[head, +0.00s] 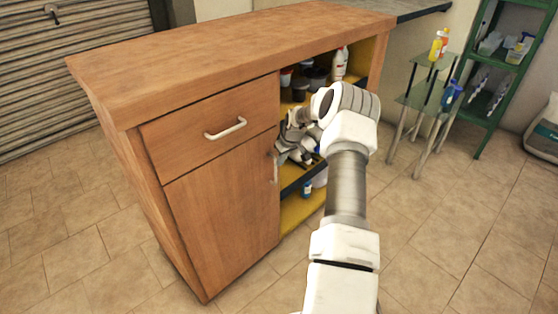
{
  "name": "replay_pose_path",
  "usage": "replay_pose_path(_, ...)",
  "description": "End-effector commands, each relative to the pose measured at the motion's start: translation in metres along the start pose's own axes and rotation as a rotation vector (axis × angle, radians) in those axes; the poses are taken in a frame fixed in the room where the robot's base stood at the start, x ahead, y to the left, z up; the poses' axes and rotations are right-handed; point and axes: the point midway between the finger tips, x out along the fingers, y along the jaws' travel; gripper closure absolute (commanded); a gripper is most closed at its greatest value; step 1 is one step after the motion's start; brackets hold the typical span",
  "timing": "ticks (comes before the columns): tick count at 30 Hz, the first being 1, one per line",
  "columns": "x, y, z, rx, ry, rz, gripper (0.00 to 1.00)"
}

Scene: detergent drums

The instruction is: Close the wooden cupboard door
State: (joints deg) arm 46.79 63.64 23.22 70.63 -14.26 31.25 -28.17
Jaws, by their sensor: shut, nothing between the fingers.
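The wooden cupboard door (222,215) is the brown panel below the drawer in the head view. It looks flush, or nearly flush, with the cupboard front. Its metal handle (274,167) is upright near the door's right edge. My gripper (286,154) is shut and empty, just right of the handle and in front of the open shelves. My arm comes up from the bottom and hides part of the shelves. I cannot tell whether my fingers touch the door edge or handle.
The drawer (208,128) above the door is shut. Open yellow shelves (300,212) to the right hold bottles and pots. A small glass table (424,98) and a green rack (498,95) stand at the right. The tiled floor (75,240) is clear at left.

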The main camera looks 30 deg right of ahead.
Motion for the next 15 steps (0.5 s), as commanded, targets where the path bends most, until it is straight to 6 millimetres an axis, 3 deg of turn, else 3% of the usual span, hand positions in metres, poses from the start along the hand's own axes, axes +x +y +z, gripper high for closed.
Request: replay_pose_path(15,0.0,-0.002,-0.005,0.006,0.015,0.002,1.0)
